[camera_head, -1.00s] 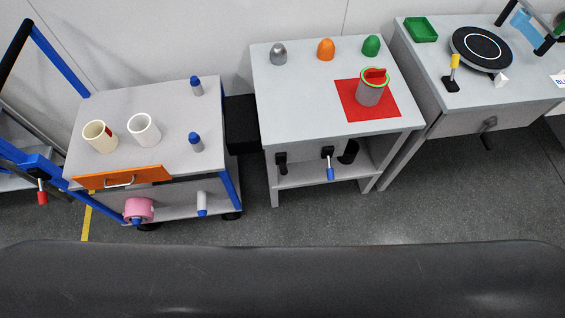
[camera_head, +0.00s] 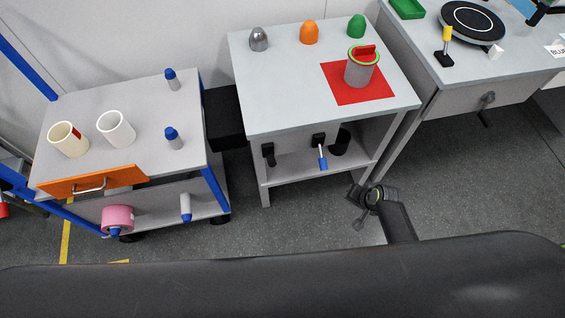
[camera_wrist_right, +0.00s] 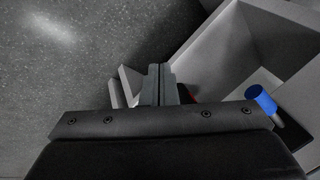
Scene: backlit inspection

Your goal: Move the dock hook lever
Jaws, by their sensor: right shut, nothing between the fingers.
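A lever with a blue grip (camera_head: 322,157) hangs from a black bracket on the front of the middle table. A second black bracket (camera_head: 268,153) sits to its left. A red-tipped handle (camera_head: 3,209) is cut off at the left edge. I cannot tell for certain which is the dock hook lever. My right gripper (camera_head: 355,193) is low in front of the middle table, right of the blue-gripped lever and apart from it. In the right wrist view its fingers (camera_wrist_right: 158,72) are shut and empty, and a blue cylindrical end (camera_wrist_right: 260,98) shows at the right. My left gripper is out of view.
The middle table (camera_head: 290,90) carries a grey can (camera_head: 360,70) on a red mat (camera_head: 338,92) and several domes at the back. A cart (camera_head: 85,105) with two cups stands left. Another table (camera_head: 430,82) stands right. Floor in front is open.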

